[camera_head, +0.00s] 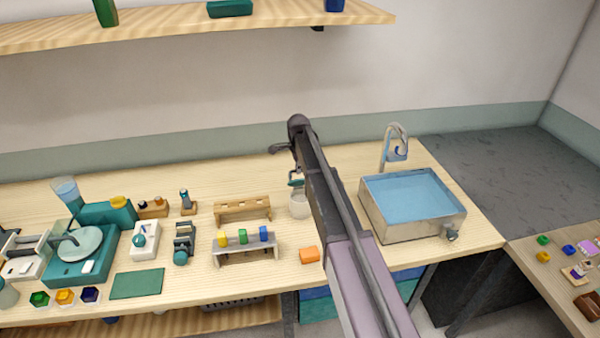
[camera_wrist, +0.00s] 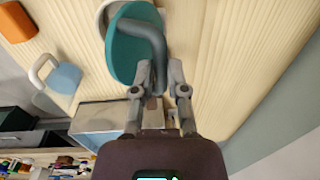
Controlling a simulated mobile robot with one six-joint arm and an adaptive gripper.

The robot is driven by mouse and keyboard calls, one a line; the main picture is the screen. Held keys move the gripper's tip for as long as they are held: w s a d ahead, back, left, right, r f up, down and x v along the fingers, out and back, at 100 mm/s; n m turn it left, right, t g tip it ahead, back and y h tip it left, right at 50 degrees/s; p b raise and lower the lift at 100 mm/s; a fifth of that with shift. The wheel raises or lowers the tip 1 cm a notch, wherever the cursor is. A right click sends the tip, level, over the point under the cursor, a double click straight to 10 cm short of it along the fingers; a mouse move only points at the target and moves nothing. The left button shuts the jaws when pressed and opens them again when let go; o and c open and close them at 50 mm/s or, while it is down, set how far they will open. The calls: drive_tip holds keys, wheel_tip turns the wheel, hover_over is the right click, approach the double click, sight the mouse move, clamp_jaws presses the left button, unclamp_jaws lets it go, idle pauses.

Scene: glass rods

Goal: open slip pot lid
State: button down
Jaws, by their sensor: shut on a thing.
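The slip pot (camera_head: 299,207) is a small white cup on the bench, left of the sink in the head view. Its teal lid (camera_head: 295,182) shows just above the pot, partly hidden by my arm. In the wrist view the round teal lid (camera_wrist: 125,48) has a thick grey bent handle (camera_wrist: 151,37). A piece of white rim shows behind the lid's upper edge. My gripper (camera_wrist: 160,75) is shut on the end of the handle. The lid looks raised from the pot; the exact gap is hard to judge.
A sink (camera_head: 408,231) with blue water and a curved tap (camera_head: 395,143) stands to the right. A wooden rack (camera_head: 242,209), a rack with coloured pieces (camera_head: 245,256) and an orange block (camera_head: 309,254) are nearby. A shelf (camera_head: 180,27) hangs above.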

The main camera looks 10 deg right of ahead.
drive_tip(key=w+f+b, duration=0.2)
drive_tip(key=w, duration=0.5)
drive_tip(key=shift+w+a+f+b, duration=0.3)
drive_tip(key=shift+w+f+b, duration=0.05)
drive_tip(key=shift+b, duration=0.05)
drive_tip(key=shift+w, duration=0.3)
drive_tip(key=c, duration=1.1)
unclamp_jaws()
drive_tip(key=o, duration=0.4)
drive_tip(key=shift+w+a+f, duration=0.1)
drive_tip(key=shift+w+f, duration=0.1)
drive_tip(key=shift+f, duration=0.05)
drive_tip(key=shift+w+f, duration=0.2)
drive_tip(key=shift+s+r, duration=0.1)
drive_tip(key=shift+s, duration=0.15)
drive_tip(key=shift+w, duration=0.1)
